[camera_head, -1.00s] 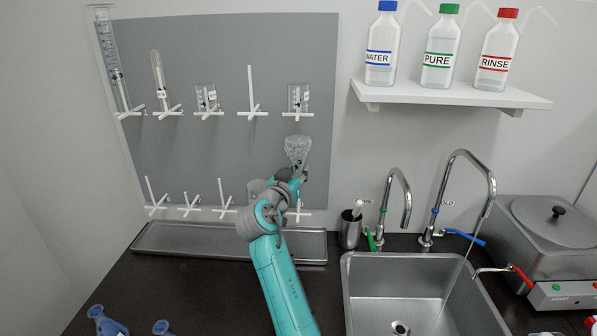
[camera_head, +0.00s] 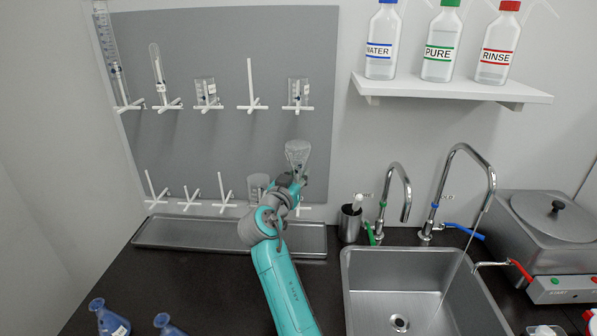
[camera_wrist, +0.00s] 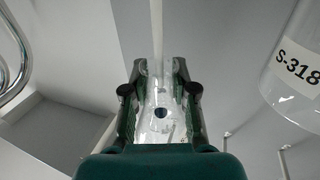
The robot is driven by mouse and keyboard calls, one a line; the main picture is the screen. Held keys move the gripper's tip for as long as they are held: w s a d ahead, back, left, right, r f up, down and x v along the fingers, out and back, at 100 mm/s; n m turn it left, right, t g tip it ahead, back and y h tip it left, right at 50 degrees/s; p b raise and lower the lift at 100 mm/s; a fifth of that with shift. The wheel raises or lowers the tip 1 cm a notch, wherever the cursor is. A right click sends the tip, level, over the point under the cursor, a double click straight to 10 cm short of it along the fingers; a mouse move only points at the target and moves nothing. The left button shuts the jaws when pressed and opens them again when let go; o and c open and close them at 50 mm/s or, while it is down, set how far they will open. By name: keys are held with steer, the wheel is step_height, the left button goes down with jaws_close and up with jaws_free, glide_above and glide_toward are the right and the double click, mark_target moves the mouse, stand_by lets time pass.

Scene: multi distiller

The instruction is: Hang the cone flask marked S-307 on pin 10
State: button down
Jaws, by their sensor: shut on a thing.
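My gripper (camera_wrist: 160,105) is shut on a clear cone flask (camera_head: 298,153), held upside down with its wide base up, in front of the right end of the grey pegboard. In the wrist view the flask (camera_wrist: 158,122) sits between both fingers, with a white rod (camera_wrist: 157,35) running in line with it. I cannot tell whether the rod is inside the neck or behind the glass. The flask's mark cannot be read. The lower right pin (camera_head: 304,208) shows only partly beside my gripper; the rest is hidden. No pin numbers can be read.
A clear vessel (camera_head: 258,185) hangs just left of my gripper; a vessel marked S-318 (camera_wrist: 298,70) shows close by in the wrist view. Glassware hangs on several upper pins. A drip tray (camera_head: 225,238) lies below. A cup (camera_head: 350,224), taps and a sink (camera_head: 400,290) stand right.

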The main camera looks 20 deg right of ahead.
mark_target(299, 207)
steer(key=shift+f, duration=3.45)
steer(key=c, duration=0.8)
jaws_free()
steer(key=shift+s, duration=0.15)
steer(key=shift+c, duration=0.2)
steer(key=shift+s+a+r, duration=0.2)
steer(key=shift+s+a, duration=0.05)
steer(key=shift+s, duration=0.25)
steer(key=s+a+r, duration=0.2)
steer(key=s+a, duration=0.2)
steer(key=shift+s+a+r, duration=0.15)
steer(key=shift+s+a, duration=0.1)
steer(key=shift+s, duration=0.15)
